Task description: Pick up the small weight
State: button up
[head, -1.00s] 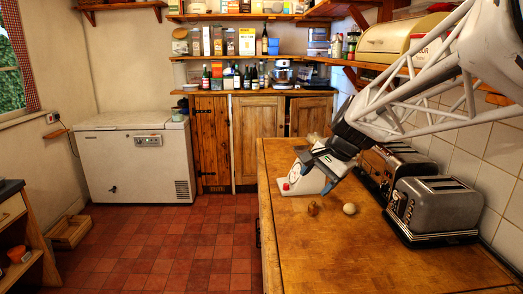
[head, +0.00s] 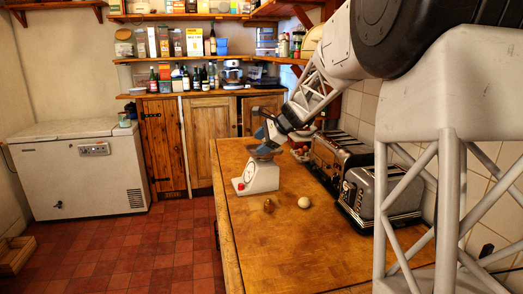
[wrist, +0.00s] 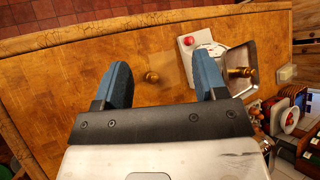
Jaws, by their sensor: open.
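A small brass weight (head: 268,205) stands on the wooden worktop, nearer than the white scale (head: 258,180). In the wrist view this weight (wrist: 152,77) shows between my fingers, with the worktop beneath it. A second brass piece (wrist: 240,72) shows over the scale's metal pan (wrist: 233,55); it is hidden or unclear in the head view. My gripper (head: 263,140), with blue fingers, is open and empty, raised around the scale's pan height. It also shows in the wrist view (wrist: 162,66).
A pale egg-like ball (head: 304,202) lies right of the weight. Two toasters (head: 382,193) stand along the tiled wall at right. The worktop's left edge (head: 228,228) drops to the red floor. The near worktop is clear.

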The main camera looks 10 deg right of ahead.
jog(key=w+d+f+m+t, duration=0.1)
jog(key=w+d+f+m, duration=0.2)
jog(key=w, duration=0.6)
jog(key=w+d+f+m+t+y, duration=0.1)
jog(key=w+d+f+m+t, duration=0.1)
jog(key=w+d, duration=0.3)
jog(key=w+d+f+m+t+y, duration=0.1)
jog(key=w+d+f+m, duration=0.3)
jog(key=w, duration=0.9)
jog(key=shift+d+f+m, duration=0.1)
jog(key=shift+f+m, duration=0.25)
jog(key=shift+m, duration=0.15)
jog(key=shift+w, duration=0.1)
jog(key=shift+x, duration=1.3)
jog(key=shift+x, duration=2.6)
